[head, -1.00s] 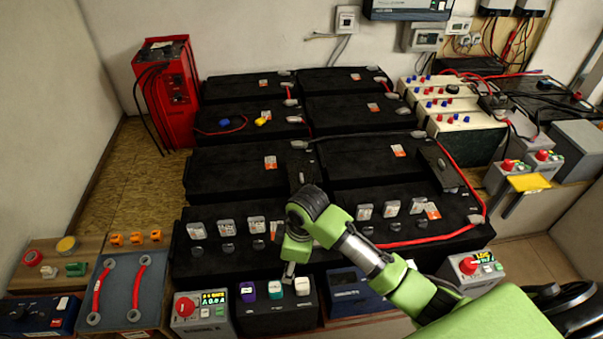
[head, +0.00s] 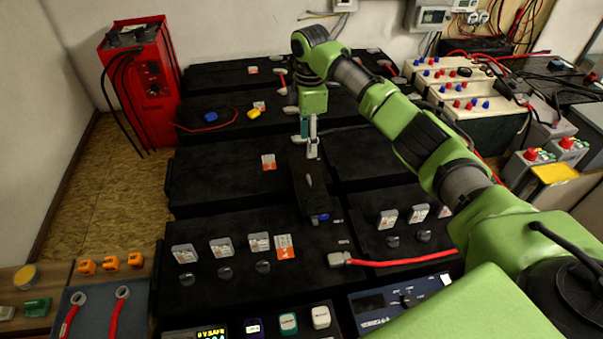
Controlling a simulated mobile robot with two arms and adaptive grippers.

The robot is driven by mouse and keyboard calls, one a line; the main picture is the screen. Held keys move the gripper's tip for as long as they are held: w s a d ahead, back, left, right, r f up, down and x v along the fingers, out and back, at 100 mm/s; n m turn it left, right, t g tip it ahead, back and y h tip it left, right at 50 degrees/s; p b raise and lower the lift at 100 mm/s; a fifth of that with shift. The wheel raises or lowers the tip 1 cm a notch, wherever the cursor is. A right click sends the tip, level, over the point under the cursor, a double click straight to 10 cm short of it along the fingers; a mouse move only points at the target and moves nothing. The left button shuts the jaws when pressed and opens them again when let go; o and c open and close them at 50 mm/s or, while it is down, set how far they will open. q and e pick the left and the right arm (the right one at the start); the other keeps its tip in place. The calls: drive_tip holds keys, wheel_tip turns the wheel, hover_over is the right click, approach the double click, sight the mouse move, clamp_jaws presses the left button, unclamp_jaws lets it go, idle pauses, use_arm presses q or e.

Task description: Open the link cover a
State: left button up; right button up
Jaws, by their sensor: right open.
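A narrow black cover (head: 308,190), which looks like link cover a, lies lengthwise over the gap between the two middle-row black batteries. A small grey piece shows on its top, and something blue shows at its near end. I cannot tell whether it is lifted at all. My right gripper (head: 312,150) points down over the cover's far end, its jaws open and empty. I cannot tell whether the fingertips touch the cover. My right arm reaches in from the lower right and hides part of the right-hand batteries. My left gripper is out of view.
Black batteries fill the middle. Small cards and grey caps stand on the front-left battery (head: 215,285). A red cable (head: 400,258) crosses the front right. A red charger (head: 140,80) stands at the back left. A white battery bank (head: 460,115) stands at the right.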

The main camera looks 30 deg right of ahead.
approach(310, 178)
drive_tip(key=shift+s+a+p, duration=0.2)
drive_tip(key=shift+s+p, duration=0.2)
drive_tip(key=shift+p, duration=0.05)
drive_tip(key=f, duration=0.4)
drive_tip(key=shift+w, duration=0.2)
wheel_tip(310, 178, down, 3)
drive_tip(key=shift+f, duration=0.8)
clamp_jaws()
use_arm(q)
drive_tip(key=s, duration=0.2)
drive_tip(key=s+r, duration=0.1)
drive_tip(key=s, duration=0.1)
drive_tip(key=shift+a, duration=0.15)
use_arm(e)
drive_tip(key=shift+d, duration=0.1)
